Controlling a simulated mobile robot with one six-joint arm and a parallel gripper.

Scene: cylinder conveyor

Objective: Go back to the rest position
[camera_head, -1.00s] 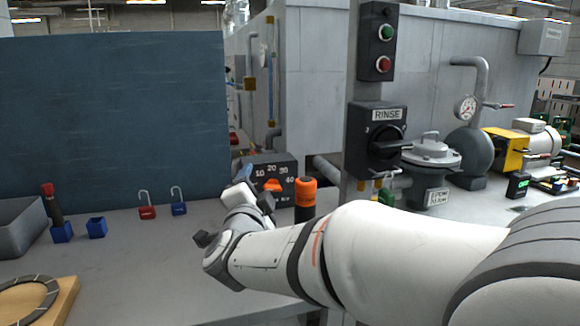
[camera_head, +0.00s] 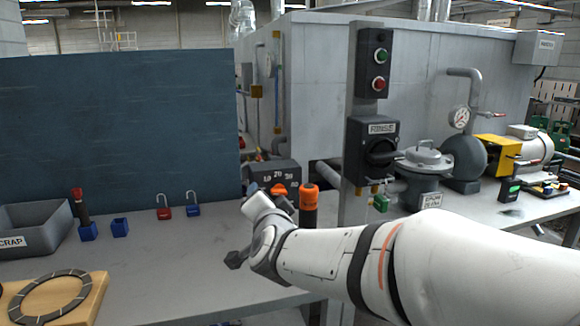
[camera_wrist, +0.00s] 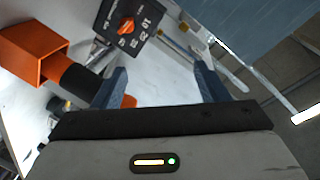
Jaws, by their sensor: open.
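My white arm reaches in from the lower right in the head view, over the bench. My gripper shows in the wrist view (camera_wrist: 160,82) with its two dark fingers apart and nothing between them. In the head view my wrist is in front of the dial box and the orange-topped black cylinder, and the fingertips cannot be made out clearly. The grey dial box (camera_head: 276,172) with an orange knob stands just beyond my gripper. The orange-topped cylinder (camera_head: 309,197) stands right of it, partly hidden by my arm.
Red (camera_head: 163,212) and blue (camera_head: 193,209) padlocks, small blue holders (camera_head: 120,228), a grey scrap bin (camera_head: 40,232) and a wooden board (camera_head: 92,296) with a dark ring lie left. A switch post (camera_head: 358,220) and valve (camera_head: 424,165) stand right. The bench's middle left is clear.

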